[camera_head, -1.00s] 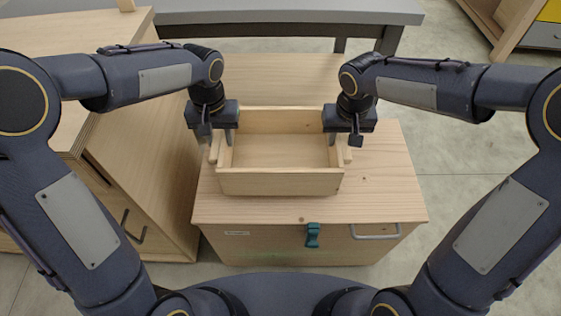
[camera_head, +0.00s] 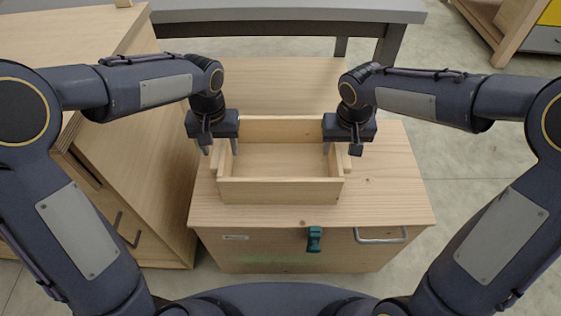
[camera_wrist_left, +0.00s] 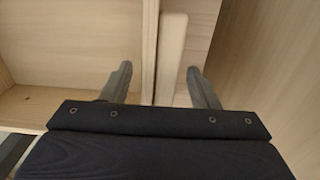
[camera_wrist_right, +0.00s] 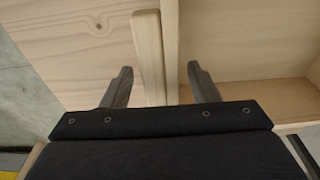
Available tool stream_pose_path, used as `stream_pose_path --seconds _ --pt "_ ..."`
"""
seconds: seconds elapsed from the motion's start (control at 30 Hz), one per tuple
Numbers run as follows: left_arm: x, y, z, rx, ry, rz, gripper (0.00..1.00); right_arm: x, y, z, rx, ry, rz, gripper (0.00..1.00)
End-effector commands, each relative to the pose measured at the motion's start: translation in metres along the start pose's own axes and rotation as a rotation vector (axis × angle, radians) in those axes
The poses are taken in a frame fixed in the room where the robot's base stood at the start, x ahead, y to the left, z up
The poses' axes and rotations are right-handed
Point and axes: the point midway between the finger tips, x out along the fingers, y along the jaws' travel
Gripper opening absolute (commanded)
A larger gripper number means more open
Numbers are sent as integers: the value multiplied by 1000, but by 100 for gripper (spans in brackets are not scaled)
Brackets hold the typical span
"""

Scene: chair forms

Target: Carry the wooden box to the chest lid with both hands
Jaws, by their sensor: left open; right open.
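The open wooden box (camera_head: 280,190) rests on the wooden chest lid (camera_head: 385,185), with a handle bar on each short side. My left gripper (camera_head: 217,147) is open at the box's left end. In the left wrist view its spread fingers (camera_wrist_left: 160,85) stand on either side of the left handle bar (camera_wrist_left: 172,55) and the box's side wall. My right gripper (camera_head: 340,147) is open at the right end. In the right wrist view its fingers (camera_wrist_right: 160,85) stand on either side of the right handle bar (camera_wrist_right: 148,55) and side wall.
A wooden cabinet (camera_head: 150,180) stands close on the left. A grey table (camera_head: 290,14) is behind. The chest front has a green latch (camera_head: 314,239) and a metal handle (camera_head: 381,236). The lid is bare right of the box, and floor (camera_head: 455,165) is clear beyond.

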Motion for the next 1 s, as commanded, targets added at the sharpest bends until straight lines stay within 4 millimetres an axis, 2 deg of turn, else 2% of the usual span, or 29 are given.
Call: stream_pose_path --seconds 0.17,0.6,0.83,1.0 --pt "-14 0 -1 0 4 1 54 0 0 0 0 0 0 54" --pt "-100 0 -1 0 4 1 54 0 0 0 0 0 0 54" --pt "-119 0 0 1 1 0 54 -2 0 0 0 1 0 54" --pt "-120 0 0 0 0 0 54 -24 0 -1 0 5 0 54"
